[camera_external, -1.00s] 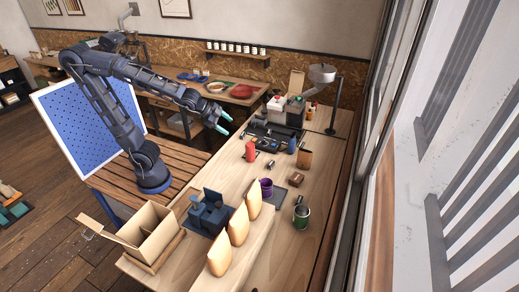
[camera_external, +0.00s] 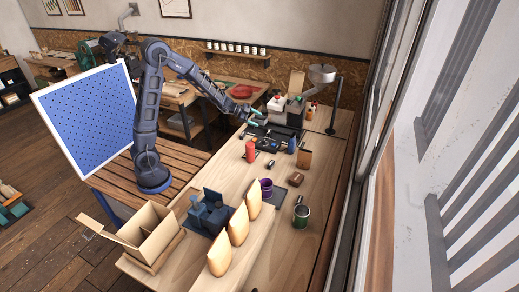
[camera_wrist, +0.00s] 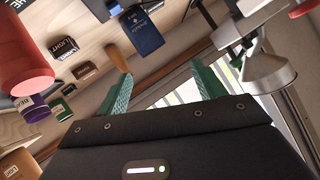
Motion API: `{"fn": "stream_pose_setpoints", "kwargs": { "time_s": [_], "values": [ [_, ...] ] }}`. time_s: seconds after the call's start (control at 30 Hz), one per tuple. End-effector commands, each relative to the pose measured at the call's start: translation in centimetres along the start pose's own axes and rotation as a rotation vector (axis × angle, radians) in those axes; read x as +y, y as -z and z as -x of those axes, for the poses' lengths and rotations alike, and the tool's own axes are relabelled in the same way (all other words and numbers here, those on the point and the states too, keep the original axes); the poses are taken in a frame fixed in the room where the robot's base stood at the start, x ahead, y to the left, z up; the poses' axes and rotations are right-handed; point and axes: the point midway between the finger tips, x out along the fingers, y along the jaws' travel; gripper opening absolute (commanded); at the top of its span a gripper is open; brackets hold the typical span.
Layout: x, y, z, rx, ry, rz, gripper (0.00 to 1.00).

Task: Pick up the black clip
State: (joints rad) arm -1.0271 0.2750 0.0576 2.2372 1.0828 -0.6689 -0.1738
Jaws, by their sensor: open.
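My gripper (camera_external: 258,117) is open and empty above the far part of the long wooden bench. In the wrist view its two green fingers (camera_wrist: 164,88) stand wide apart with nothing between them. I cannot pick out the black clip with certainty. Several small dark items lie in and around a black tray (camera_external: 262,137) below my gripper, too small to tell apart. In the wrist view a dark object (camera_wrist: 100,8) is cut off at the top edge, and I cannot tell what it is.
A red cylinder (camera_external: 251,151) and a dark blue pack (camera_wrist: 142,30) stand near the tray.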

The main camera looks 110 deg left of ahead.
Motion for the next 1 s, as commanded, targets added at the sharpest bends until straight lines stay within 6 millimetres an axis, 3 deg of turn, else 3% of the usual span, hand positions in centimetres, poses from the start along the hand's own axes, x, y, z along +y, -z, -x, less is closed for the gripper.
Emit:
{"fn": "stream_pose_setpoints", "kwargs": {
  "time_s": [0.03,0.27,0.6,0.8,1.0],
  "values": [
    [-0.9,-2.3,-0.2,0.012,-0.014,0.012,0.69],
    [-2.7,-10.7,0.0,0.107,-0.102,0.066,0.69],
    [-2.9,-23.2,4.0,0.285,-0.239,0.211,0.69],
    [-2.1,-28.1,6.9,0.381,-0.296,0.292,0.69],
    [-1.7,-29.6,8.0,0.421,-0.316,0.323,0.69]
  ]
}}
